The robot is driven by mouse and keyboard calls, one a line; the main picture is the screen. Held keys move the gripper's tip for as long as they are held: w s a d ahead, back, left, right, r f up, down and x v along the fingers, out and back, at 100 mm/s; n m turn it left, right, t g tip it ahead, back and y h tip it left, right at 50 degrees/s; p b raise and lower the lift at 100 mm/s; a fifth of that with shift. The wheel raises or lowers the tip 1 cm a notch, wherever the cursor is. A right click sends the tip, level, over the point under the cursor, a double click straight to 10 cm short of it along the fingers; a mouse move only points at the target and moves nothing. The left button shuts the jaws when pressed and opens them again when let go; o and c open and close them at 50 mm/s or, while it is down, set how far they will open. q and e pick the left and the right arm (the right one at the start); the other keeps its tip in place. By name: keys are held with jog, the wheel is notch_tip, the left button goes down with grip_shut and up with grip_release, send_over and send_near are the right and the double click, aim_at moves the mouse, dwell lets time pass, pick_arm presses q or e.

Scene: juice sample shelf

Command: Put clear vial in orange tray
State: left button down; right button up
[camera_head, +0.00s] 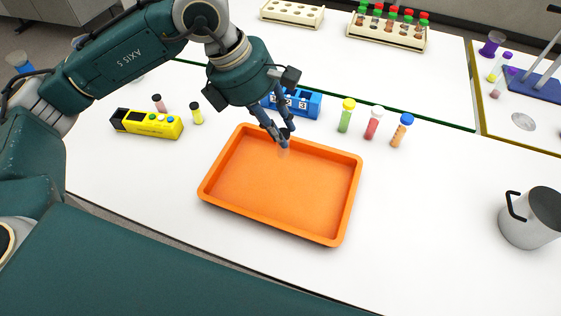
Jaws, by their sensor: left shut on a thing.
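The orange tray (265,189) lies on the white table in front of me and looks empty on its floor. My left gripper (284,142) is above the far edge of the tray, pointing down. It is shut on the clear vial (284,153), of which only a faint, see-through part shows below the fingertips. I cannot tell whether the vial touches the tray. My right gripper is not in view.
A blue rack (308,104) stands just behind the tray. Green (345,117), red (373,124) and orange (401,132) vials stand right of it. A yellow device (150,123) and two small vials are at left. A metal jug (532,220) stands at right.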

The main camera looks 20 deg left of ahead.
aim_at(279, 155)
pick_arm(q)
notch_tip(279, 155, down, 7)
jog(key=shift+w+r+p, duration=0.15)
jog(key=shift+r+p, duration=0.05)
jog(key=shift+p, duration=0.6)
notch_tip(279, 155, down, 3)
jog(key=shift+r+p, duration=0.15)
jog(key=shift+p, duration=0.15)
notch_tip(279, 155, down, 3)
jog(key=shift+f+p, duration=0.2)
jog(key=shift+p, duration=0.35)
jog(key=shift+f, duration=0.4)
jog(key=c, duration=1.5)
grip_release()
jog(key=shift+o, duration=0.2)
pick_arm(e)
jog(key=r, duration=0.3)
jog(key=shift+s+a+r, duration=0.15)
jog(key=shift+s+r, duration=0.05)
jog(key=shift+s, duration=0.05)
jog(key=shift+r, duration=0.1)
